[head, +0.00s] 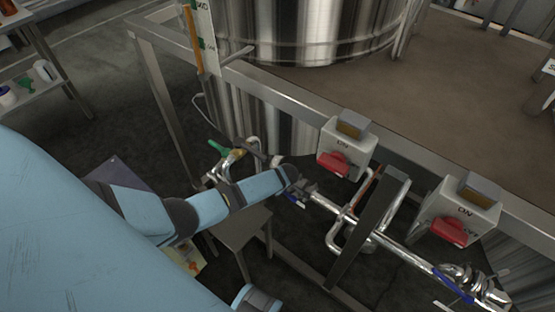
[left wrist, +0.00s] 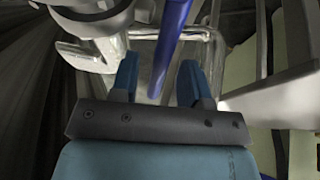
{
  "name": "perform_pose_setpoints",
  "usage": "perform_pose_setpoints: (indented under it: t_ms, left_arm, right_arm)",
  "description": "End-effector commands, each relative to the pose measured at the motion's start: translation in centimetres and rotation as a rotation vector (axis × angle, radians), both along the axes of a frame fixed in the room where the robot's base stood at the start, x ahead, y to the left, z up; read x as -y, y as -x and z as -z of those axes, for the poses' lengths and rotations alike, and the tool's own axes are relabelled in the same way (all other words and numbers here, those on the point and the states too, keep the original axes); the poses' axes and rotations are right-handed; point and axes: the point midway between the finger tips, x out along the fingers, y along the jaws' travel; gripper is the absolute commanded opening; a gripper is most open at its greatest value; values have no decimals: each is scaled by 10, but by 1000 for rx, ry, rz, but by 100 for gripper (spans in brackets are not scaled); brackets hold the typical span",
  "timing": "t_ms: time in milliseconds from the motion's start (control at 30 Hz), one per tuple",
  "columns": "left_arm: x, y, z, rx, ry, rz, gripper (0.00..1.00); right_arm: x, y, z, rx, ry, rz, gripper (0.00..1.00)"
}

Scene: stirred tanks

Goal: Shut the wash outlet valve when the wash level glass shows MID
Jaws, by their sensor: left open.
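My left gripper (head: 298,190) reaches in from the left to the pipe under the tank frame. In the left wrist view its two fingers (left wrist: 158,85) are open, with a blue valve lever (left wrist: 170,45) between them, and I see no clear grip on it. In the head view only a bit of this lever (head: 296,201) shows beside the gripper. A level glass (head: 193,40) with an orange column stands at the tank's left, beside a white scale with green marks. The column reaches near the lettering at the picture's top, but I cannot read the exact level. My right gripper is out of view.
Two grey boxes with red switches (head: 333,164) (head: 450,231) hang on the frame rail. Another blue valve lever (head: 453,284) is at lower right. A green-handled valve (head: 218,148) sits behind my arm. A metal post (head: 368,230) crosses the pipe right of my gripper.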

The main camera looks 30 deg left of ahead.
Motion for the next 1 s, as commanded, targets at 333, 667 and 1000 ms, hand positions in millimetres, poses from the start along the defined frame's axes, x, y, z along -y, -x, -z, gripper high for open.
perform_pose_setpoints:
  t_ms: [333,667,1000]
  left_arm:
    - [-4,-2,9,0,-1,0,42]
    - [-4,-2,9,0,0,0,0]
    - [-9,-2,8,1,-15,0,0]
  right_arm:
    - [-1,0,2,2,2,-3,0]
    - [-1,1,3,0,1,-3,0]
    - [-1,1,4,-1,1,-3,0]
